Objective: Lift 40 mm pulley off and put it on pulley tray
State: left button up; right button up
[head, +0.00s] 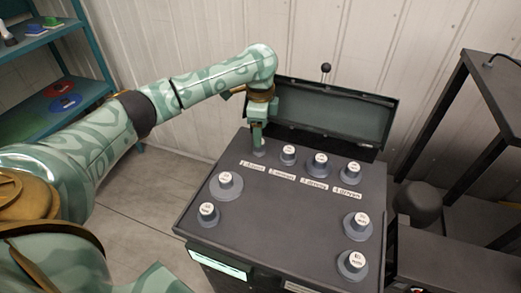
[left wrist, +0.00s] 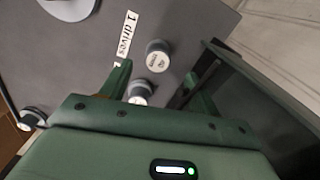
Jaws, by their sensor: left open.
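My left gripper (head: 258,136) points down over the far-left corner of the dark machine top (head: 285,215), open, at a small grey pulley (head: 259,151) on the back row. In the left wrist view the open fingers (left wrist: 160,76) stand either side of a small white-topped pulley (left wrist: 140,91), with another pulley (left wrist: 158,55) just beyond. I cannot tell whether the fingers touch either one. Other white-capped pulleys stand in the back row (head: 318,165) and at the left and right sides. Their size marks are too small to read, so I cannot single out the 40 mm one or the pulley tray.
An open lid (head: 330,112) stands behind the back row, close to my gripper. Printed labels (head: 283,174) lie in front of that row. The middle of the top is clear. A teal shelf (head: 45,45) stands at left, a dark frame (head: 480,120) at right.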

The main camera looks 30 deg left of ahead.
pick_arm(q)
jog(key=f+b, duration=0.1)
jog(key=f, duration=0.1)
jog(key=f+b, duration=0.2)
jog(key=f, duration=0.1)
jog(key=shift+s+f, duration=0.2)
jog(key=shift+f, duration=0.1)
jog(key=shift+r, duration=0.25)
jog(key=shift+c, duration=0.3)
jog(key=c, duration=1)
pick_arm(e)
jog(key=f, duration=0.1)
jog(key=s+f, duration=0.2)
jog(key=shift+d+f+g, duration=0.1)
jog(key=shift+d+g, duration=0.15)
jog(key=shift+g, duration=0.05)
pick_arm(q)
jog(key=shift+r, duration=0.1)
